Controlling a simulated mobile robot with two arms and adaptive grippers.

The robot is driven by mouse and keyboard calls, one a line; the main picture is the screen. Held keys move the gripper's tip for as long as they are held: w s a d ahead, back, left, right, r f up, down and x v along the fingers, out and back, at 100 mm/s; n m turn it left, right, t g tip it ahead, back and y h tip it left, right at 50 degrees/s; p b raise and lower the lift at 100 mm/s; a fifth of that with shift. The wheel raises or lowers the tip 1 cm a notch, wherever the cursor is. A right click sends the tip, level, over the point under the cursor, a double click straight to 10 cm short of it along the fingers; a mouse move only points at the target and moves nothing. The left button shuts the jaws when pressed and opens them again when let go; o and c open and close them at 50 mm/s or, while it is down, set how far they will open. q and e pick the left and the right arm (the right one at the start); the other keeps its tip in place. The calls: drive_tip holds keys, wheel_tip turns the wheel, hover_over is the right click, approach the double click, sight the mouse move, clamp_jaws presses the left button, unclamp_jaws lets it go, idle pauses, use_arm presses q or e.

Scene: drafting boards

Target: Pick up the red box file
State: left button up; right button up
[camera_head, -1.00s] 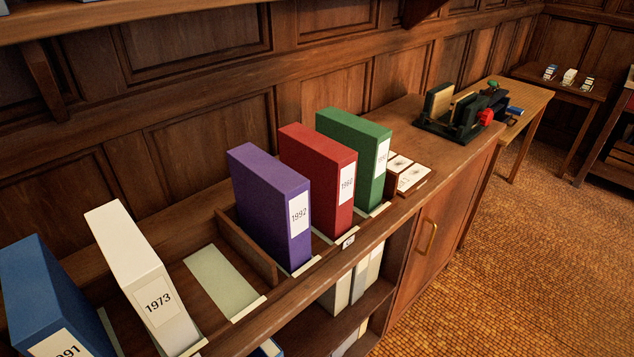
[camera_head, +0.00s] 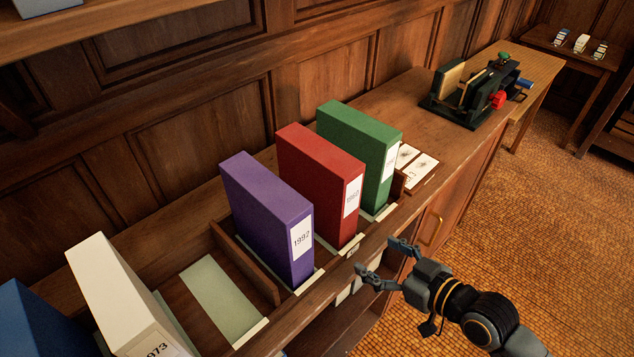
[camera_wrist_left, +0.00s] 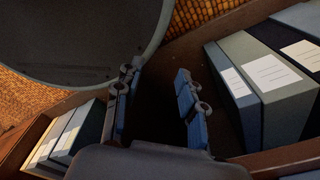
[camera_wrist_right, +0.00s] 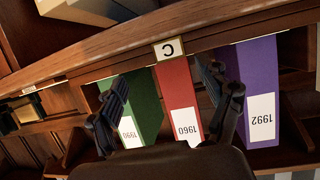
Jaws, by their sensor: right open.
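The red box file (camera_head: 312,165) stands upright on the counter between the purple file (camera_head: 262,205) and the green file (camera_head: 352,140). Its label, which reads 1960 in the right wrist view, faces the front edge. My right gripper (camera_head: 376,256) is open and empty, in front of the counter edge and apart from the red file. In the right wrist view the red file (camera_wrist_right: 176,85) shows between the two spread fingers. My left gripper (camera_wrist_left: 157,75) shows only in the left wrist view, with its fingers apart and nothing between them.
A white file (camera_head: 115,290) leans at the left, with an empty pale slot (camera_head: 220,295) beside it. A wooden divider (camera_head: 243,262) stands by the purple file. Small cards (camera_head: 420,168) lie right of the green file. A black press (camera_head: 470,95) stands farther along.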

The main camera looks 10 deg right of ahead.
sight(354, 191)
wheel_tip(354, 191, up, 12)
drive_tip(key=n+t+y, duration=0.1)
drive_tip(key=t+y, duration=0.2)
drive_tip(key=p+x, duration=0.1)
drive_tip(key=x, duration=0.2)
drive_tip(key=p+x, duration=0.1)
drive_tip(key=x, duration=0.2)
drive_tip(key=p+x, duration=0.1)
drive_tip(key=x, duration=0.2)
drive_tip(key=shift+a+r, duration=0.3)
drive_tip(key=shift+w+a+p, duration=0.3)
drive_tip(key=shift+w+p, duration=0.15)
drive_tip(key=shift+w, duration=0.05)
drive_tip(key=p+x, duration=0.1)
drive_tip(key=x, duration=0.2)
drive_tip(key=shift+w+a+p, duration=0.2)
drive_tip(key=shift+a+p, duration=0.05)
drive_tip(key=shift+p, duration=0.05)
drive_tip(key=shift+w+a+f, duration=0.15)
drive_tip(key=shift+w+a, duration=0.1)
drive_tip(key=shift+w, duration=0.1)
use_arm(q)
drive_tip(key=r, duration=0.5)
drive_tip(key=shift+w+r, duration=0.35)
use_arm(e)
drive_tip(key=shift+s+d, duration=0.1)
drive_tip(key=shift+c, duration=0.5)
